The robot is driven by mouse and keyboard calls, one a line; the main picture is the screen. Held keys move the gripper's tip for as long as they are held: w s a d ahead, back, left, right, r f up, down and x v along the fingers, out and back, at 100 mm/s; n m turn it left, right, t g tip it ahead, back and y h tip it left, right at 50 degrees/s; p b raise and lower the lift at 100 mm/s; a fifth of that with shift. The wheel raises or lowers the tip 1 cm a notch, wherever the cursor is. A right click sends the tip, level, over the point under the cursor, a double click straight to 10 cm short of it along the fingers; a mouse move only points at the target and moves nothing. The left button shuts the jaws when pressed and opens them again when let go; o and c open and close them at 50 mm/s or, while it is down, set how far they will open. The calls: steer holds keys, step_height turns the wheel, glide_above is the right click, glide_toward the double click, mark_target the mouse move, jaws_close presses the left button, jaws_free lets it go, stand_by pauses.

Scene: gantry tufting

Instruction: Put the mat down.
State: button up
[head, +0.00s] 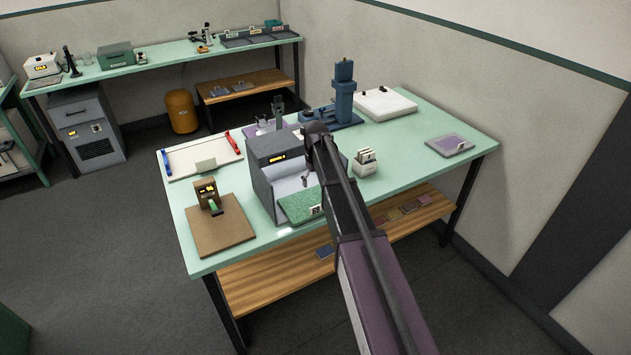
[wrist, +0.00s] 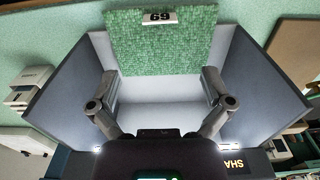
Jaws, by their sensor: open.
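A green textured mat (head: 301,205) with a small white number label lies at the open front of a grey box-shaped machine (head: 272,150). In the wrist view the mat (wrist: 160,45) is flat, partly over the machine's pale floor, with its near edge close to my fingertips. My gripper (wrist: 160,86) is open, its two fingers spread wide at either side of that edge, with pale floor showing between them. I cannot tell if a finger touches the mat. In the head view my arm hides part of the machine and most of the gripper.
The machine's side walls (wrist: 70,80) stand close on both sides of my gripper. On the green table are a brown board with a small device (head: 222,232), a card holder (head: 365,162), a blue press (head: 344,95) and a purple pad (head: 449,145). The table's right front is clear.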

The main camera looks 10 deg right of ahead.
steer(key=s+m, duration=0.3)
steer(key=s, duration=2.5)
steer(key=shift+s+m, duration=0.15)
steer(key=shift+m, duration=0.15)
